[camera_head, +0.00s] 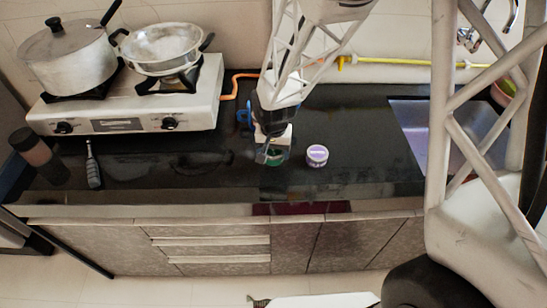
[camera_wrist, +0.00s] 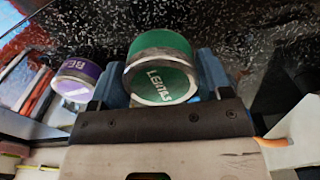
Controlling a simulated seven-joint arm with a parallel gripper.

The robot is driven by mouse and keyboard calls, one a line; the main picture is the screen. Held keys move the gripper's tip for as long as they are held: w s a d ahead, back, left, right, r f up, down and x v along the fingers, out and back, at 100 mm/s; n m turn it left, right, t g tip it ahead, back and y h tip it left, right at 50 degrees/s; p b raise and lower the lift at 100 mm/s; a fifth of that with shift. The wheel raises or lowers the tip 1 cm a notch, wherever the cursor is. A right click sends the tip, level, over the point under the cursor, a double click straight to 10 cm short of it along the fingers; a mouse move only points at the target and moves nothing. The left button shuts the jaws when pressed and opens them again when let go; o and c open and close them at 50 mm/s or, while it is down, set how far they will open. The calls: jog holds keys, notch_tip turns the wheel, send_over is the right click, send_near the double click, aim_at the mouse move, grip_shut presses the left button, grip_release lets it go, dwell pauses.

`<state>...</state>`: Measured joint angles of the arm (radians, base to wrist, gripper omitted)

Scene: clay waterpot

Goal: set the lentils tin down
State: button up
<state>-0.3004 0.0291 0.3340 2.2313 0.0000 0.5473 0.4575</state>
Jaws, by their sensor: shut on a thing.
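The lentils tin (camera_wrist: 165,72) is green with a grey metal rim and a label reading "LENTILS". In the wrist view it sits between the blue fingers of my gripper (camera_wrist: 162,80), which is shut on it.
A purple and white tin (camera_head: 317,155) stands just right of my gripper; it also shows in the wrist view (camera_wrist: 75,79). A white stove (camera_head: 140,110) with two pots is at left, a sink (camera_head: 420,125) at right. The counter between purple tin and sink is clear.

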aim_at(274, 159)
jog(key=shift+f, duration=1.75)
jog(key=shift+f, duration=0.2)
jog(key=o, duration=1.1)
jog(key=shift+r, duration=0.2)
jog(key=shift+r, duration=6)
